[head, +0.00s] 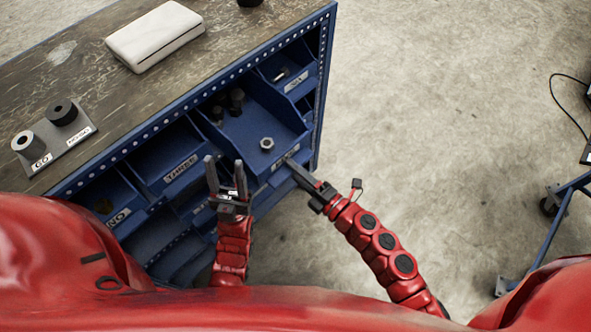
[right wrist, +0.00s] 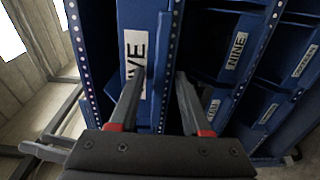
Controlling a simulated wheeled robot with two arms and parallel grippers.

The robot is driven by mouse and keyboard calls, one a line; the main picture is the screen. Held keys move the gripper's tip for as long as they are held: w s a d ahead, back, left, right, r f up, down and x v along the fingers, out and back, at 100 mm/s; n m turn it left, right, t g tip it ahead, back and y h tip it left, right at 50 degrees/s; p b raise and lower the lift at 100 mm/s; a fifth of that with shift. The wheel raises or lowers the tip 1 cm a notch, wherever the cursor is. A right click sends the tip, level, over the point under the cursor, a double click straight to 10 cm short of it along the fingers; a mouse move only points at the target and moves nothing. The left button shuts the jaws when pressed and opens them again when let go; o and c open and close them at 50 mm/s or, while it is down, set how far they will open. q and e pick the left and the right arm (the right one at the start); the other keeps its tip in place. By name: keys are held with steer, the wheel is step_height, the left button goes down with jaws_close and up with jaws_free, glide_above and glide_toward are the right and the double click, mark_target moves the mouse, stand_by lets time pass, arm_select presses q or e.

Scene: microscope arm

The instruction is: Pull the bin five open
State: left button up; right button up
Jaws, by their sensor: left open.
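Bin five (head: 245,134) is a blue bin at the upper right of the cabinet in the head view. It stands out from the cabinet front. Its white label (right wrist: 136,66) ends in "IVE" in the right wrist view, partly hidden by a finger. My right gripper (head: 293,165) is at the right part of this bin's front, beside the label. In the right wrist view my right gripper (right wrist: 161,74) has its fingers apart, with blue panel between them. I cannot tell whether they touch it. My left gripper (head: 226,162) is open and empty, left of bin five's front.
Bin five holds a nut (head: 267,143) and dark bolts (head: 236,98). Bin three (head: 180,167) is to its left. A white case (head: 154,35) and a gauge block (head: 55,138) sit on the wooden top. Floor to the right is mostly clear; a blue cart (head: 545,240) stands far right.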

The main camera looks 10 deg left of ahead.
stand_by(0.4)
steer(key=b+v, duration=0.1)
steer(key=v, duration=1.6)
steer(key=shift+s+d, duration=0.15)
